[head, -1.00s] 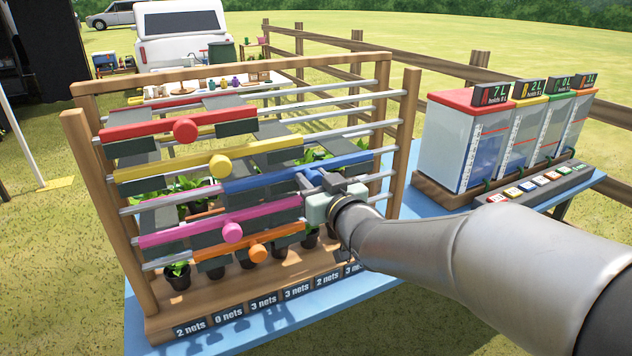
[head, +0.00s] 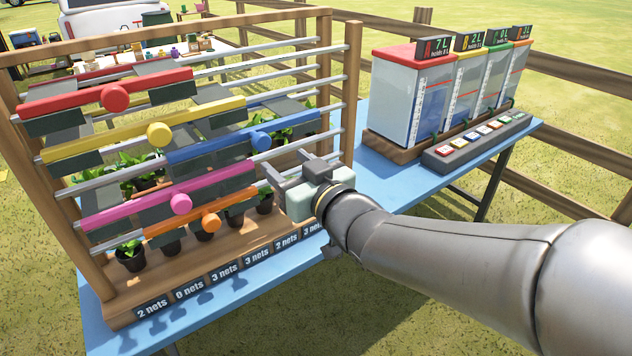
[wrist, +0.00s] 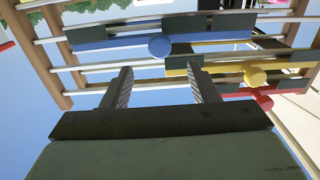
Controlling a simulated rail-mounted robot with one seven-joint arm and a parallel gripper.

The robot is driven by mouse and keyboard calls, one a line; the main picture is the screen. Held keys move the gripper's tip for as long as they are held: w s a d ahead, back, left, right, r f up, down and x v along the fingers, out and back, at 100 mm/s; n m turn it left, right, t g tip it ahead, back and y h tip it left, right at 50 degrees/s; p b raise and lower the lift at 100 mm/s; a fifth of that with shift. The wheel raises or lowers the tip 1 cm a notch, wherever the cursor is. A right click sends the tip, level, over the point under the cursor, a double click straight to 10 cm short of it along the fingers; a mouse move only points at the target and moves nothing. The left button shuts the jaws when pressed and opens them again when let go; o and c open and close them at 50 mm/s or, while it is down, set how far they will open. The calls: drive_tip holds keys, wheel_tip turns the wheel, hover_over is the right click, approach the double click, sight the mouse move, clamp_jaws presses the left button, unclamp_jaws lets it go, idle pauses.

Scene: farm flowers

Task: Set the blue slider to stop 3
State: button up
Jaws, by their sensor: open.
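The blue slider (head: 210,150) is a long bar on a rail in the right part of the wooden rack, with dark panels along it. Its round blue knob (head: 261,140) is uncovered. In the wrist view, the blue knob (wrist: 159,46) shows ahead, between the lines of the two fingers. My gripper (head: 285,172) is open and empty, below and to the right of the knob in the head view, apart from it. The fingers also show in the wrist view (wrist: 160,78). No stop numbers are readable on the rails.
Yellow (head: 159,133), red (head: 115,98), pink (head: 181,202) and orange (head: 211,222) knobs sit on neighbouring bars. Potted plants stand behind the bars. Net-count labels (head: 225,272) line the rack's base. Water tanks (head: 415,105) and a button panel (head: 478,138) stand right on the blue table.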

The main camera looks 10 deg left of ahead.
drive_tip(key=v, duration=0.7)
drive_tip(key=shift+s+d, duration=0.1)
drive_tip(key=d+f+m+g+h+p, duration=0.2)
drive_tip(key=d+f+m+h+p, duration=0.1)
drive_tip(key=d+f+h, duration=0.4)
drive_tip(key=d+f+m+g+h+p, duration=0.2)
drive_tip(key=d+m+h, duration=0.15)
drive_tip(key=d, duration=0.55)
drive_tip(key=s+d+f+m+g+h+p, duration=0.1)
drive_tip(key=s+d+g, duration=0.1)
drive_tip(key=s+g, duration=0.2)
drive_tip(key=s+d+f+m+g+h+p, duration=0.1)
drive_tip(key=s+d+f+g, duration=0.1)
drive_tip(key=s, duration=0.7)
drive_tip(key=shift+d+f+g+p, duration=0.2)
drive_tip(key=shift+d+g+p, duration=0.25)
drive_tip(key=shift+g, duration=0.75)
